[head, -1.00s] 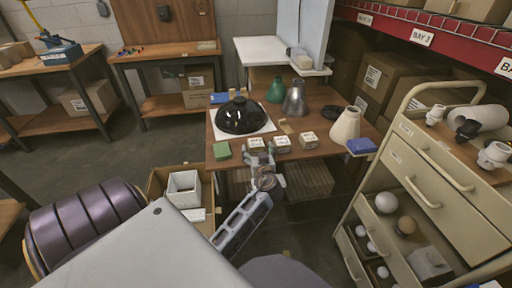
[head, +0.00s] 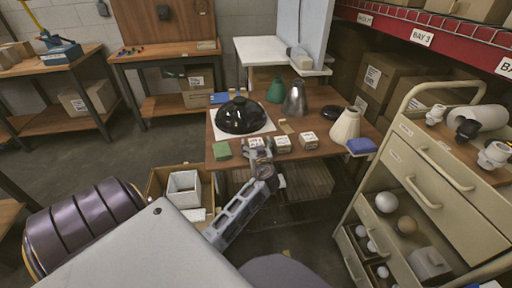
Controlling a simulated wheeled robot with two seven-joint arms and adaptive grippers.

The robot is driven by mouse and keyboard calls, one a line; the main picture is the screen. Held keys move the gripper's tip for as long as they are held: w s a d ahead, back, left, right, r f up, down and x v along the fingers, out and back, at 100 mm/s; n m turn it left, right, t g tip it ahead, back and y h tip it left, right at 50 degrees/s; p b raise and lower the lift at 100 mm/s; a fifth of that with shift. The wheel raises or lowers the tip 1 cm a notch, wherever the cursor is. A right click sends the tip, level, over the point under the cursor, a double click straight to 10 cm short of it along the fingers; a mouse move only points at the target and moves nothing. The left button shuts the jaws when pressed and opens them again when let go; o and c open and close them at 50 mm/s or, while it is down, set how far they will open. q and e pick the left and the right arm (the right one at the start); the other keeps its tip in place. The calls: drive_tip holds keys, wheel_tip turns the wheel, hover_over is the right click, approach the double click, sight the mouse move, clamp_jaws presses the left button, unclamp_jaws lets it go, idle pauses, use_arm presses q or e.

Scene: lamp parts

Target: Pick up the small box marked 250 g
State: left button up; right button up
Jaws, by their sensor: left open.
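Three small pale boxes with printed labels sit in a row near the front edge of the wooden table: the left box (head: 256,142), the middle box (head: 282,144) and the right box (head: 309,141). The print is too small to read, so I cannot tell which is marked 250 g. My left gripper (head: 257,155) is open at the table's front edge, just in front of the left box and partly covering its lower part. I cannot tell whether it touches the box. My right gripper is not in view.
A green block (head: 222,150) lies left of the boxes. A black dome shade (head: 240,116) stands behind them on a white sheet. A cream shade (head: 346,124) and a blue block (head: 361,146) are at the right. A cardboard carton (head: 160,184) stands below the table's left front.

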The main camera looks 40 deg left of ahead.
sight(256, 142)
use_arm(q)
drive_tip(key=c, duration=1.3)
drive_tip(key=shift+r, duration=0.1)
